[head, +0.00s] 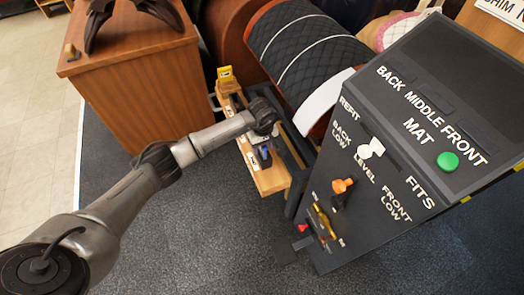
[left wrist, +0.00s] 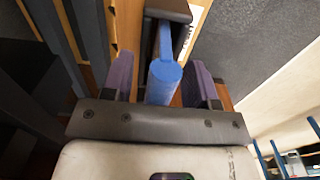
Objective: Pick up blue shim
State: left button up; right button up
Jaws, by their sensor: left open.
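The blue shim (left wrist: 164,76) shows in the left wrist view as a long blue piece with a rounded near end, reaching into a dark holder (left wrist: 178,10). My left gripper (left wrist: 162,72) is open, with its two purple-grey fingers on either side of the blue shim. I see gaps between the fingers and the shim. In the head view my left gripper (head: 263,148) is over the wooden rack (head: 270,183) and hides most of the shim there. My right gripper is not in view.
A yellow shim (head: 225,72) stands at the far end of the rack. A dark control panel (head: 385,150) with levers and a green button (head: 447,161) is close on the right. A padded drum (head: 305,55) is behind. A wooden cabinet (head: 135,75) is at left.

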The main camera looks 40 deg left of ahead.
pick_arm(q)
jog(key=shift+w, duration=0.1)
jog(key=shift+c, duration=0.7)
grip_shut()
